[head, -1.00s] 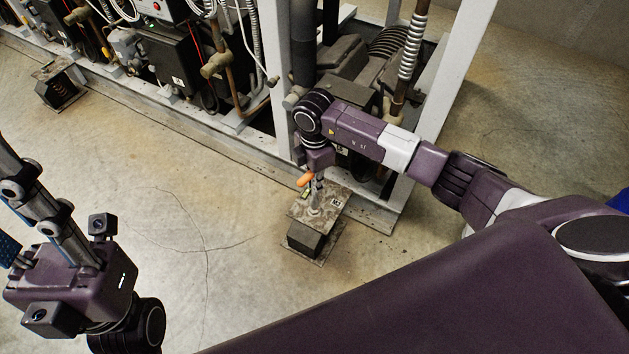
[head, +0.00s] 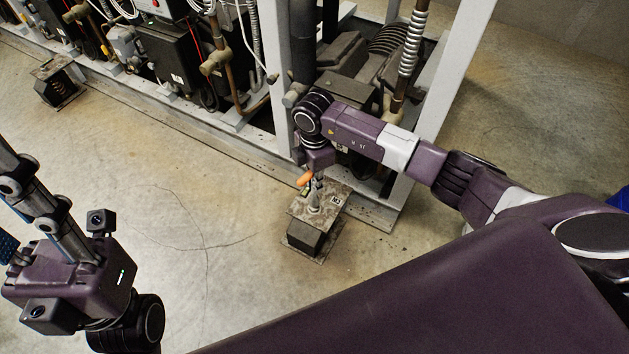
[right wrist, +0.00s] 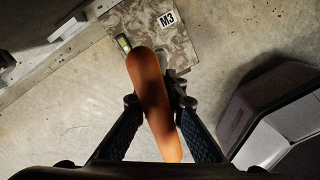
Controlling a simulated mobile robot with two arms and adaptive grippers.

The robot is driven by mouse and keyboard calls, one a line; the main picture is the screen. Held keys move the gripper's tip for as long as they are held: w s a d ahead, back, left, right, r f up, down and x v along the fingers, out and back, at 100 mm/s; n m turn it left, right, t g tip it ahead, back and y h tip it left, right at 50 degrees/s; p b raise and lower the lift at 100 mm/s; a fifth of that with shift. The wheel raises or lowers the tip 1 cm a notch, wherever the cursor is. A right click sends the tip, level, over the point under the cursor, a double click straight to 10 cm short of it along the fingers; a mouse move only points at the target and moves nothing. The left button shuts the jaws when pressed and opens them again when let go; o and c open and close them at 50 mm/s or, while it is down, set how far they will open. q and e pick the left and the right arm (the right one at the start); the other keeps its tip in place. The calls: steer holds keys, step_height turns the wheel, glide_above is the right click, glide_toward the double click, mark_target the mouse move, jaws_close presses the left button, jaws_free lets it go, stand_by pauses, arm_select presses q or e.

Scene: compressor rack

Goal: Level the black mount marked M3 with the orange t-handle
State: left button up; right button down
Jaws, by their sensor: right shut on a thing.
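The M3 mount has a worn metal top plate (head: 333,211) over a black body (head: 304,237) and stands on the floor at the rack's near corner. Its M3 label (right wrist: 167,19) reads clearly in the right wrist view. The orange t-handle (head: 304,180) is over the plate; its grip (right wrist: 150,90) lies between my right fingers. My right gripper (right wrist: 154,101) is shut on it. The handle's lower end is hidden in the wrist view. A small yellow-green level vial (right wrist: 124,43) sits on the plate beside the grip. My left gripper (head: 8,247) is cut off at the left edge.
The compressor rack's pale frame (head: 180,118) runs along the back, with an upright post (head: 275,70) near my right arm. Another black mount (head: 58,88) stands far left. The concrete floor (head: 190,215) between is clear, with thin cracks.

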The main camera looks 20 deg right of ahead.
steer(key=shift+f+b, duration=0.3)
steer(key=shift+f, duration=0.25)
steer(key=c, duration=2.6)
jaws_free()
jaws_close()
steer(key=shift+r+m+p, duration=0.2)
steer(key=shift+m+p, duration=0.1)
steer(key=shift+p, duration=0.2)
steer(key=shift+m+p, duration=0.6)
steer(key=shift+m, duration=0.1)
steer(key=shift+f, duration=0.15)
